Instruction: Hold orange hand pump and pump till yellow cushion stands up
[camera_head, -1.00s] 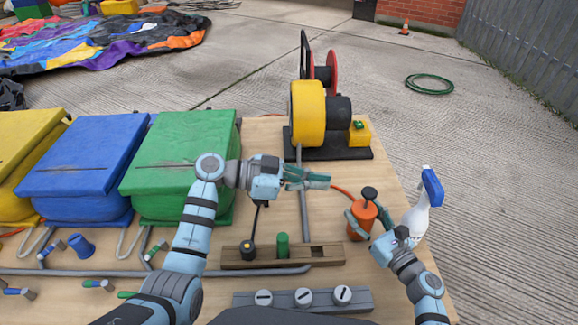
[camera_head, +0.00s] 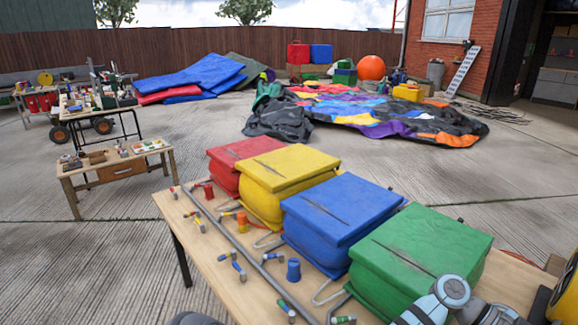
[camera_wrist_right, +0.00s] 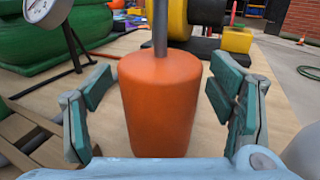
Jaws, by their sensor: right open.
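The yellow cushion (camera_head: 288,180) is on the table between the red and blue cushions in the head view. It is boxy, with a flat top and bulging sides, about as high as its neighbours. The orange hand pump (camera_wrist_right: 160,100) stands upright in the right wrist view, its grey rod rising out of the top of the frame. My right gripper (camera_wrist_right: 160,115) is open, one finger on each side of the pump body, with gaps visible.
The red (camera_head: 246,155), blue (camera_head: 340,215) and green (camera_head: 425,250) cushions stand in the same row. Valves and a grey pipe (camera_head: 235,245) run along the table's front. A round gauge (camera_wrist_right: 45,10) and yellow drum (camera_wrist_right: 178,22) show beyond the pump.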

